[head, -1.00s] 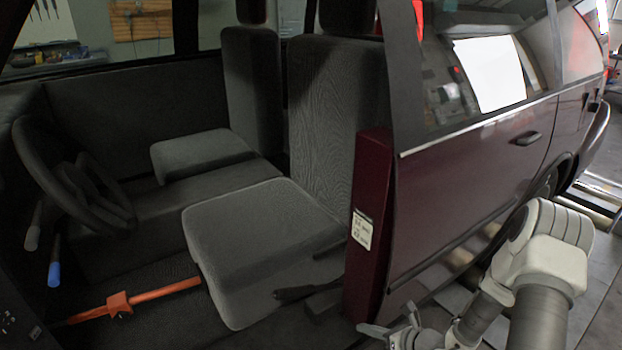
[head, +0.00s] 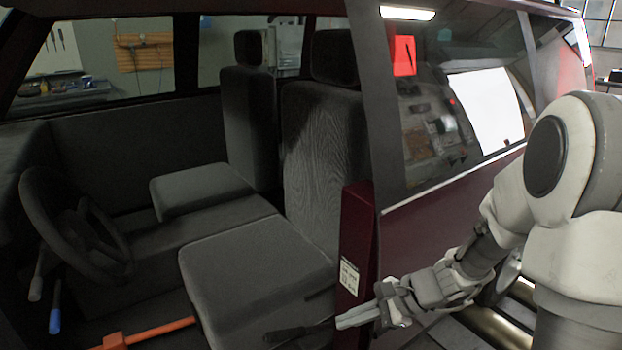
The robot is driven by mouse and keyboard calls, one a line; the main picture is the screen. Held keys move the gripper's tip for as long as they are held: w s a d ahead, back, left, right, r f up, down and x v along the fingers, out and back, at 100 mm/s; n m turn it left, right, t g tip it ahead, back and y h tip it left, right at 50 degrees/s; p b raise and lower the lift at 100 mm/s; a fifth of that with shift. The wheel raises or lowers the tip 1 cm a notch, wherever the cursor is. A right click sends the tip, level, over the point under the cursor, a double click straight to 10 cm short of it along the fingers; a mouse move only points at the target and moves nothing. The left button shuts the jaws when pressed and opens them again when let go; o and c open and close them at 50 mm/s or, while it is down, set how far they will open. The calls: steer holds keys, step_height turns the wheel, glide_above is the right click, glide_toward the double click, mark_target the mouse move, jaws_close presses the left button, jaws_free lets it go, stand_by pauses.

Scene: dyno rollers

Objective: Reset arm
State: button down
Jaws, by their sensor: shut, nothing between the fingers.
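My gripper (head: 348,319) is at the lower middle of the head view, in front of the maroon door pillar (head: 357,240) of the car. Its fingers are together, point left and hold nothing. My arm (head: 560,215) comes in from the right, bent, and covers part of the maroon side door.
The car's open side shows a near front seat (head: 245,275), a far seat (head: 200,190), and a steering wheel (head: 65,230) at left. A dark lever (head: 290,335) is beside the near seat. An orange bar (head: 150,334) lies in the footwell. A blue-tipped stalk (head: 55,320) is at left.

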steer(key=s+d+r+n+t+h+p, duration=0.1)
steer(key=s+d+r+n+h+p, duration=0.1)
steer(key=s+r+n, duration=0.3)
steer(key=s+d+r+n+t+h+p, duration=0.1)
steer(key=s+r+n+h+p, duration=0.3)
steer(key=r, duration=1)
steer(key=s+d+r+n+t+h+p, duration=0.1)
steer(key=s+d+r+n+h+p, duration=0.2)
steer(key=s+r+n, duration=0.3)
steer(key=p+v, duration=0.1)
steer(key=v, duration=0.3)
steer(key=shift+d+p, duration=0.3)
steer(key=shift+p, duration=0.1)
steer(key=shift+w+a+r+n, duration=0.1)
steer(key=shift+a+n, duration=0.15)
steer(key=shift+n, duration=0.05)
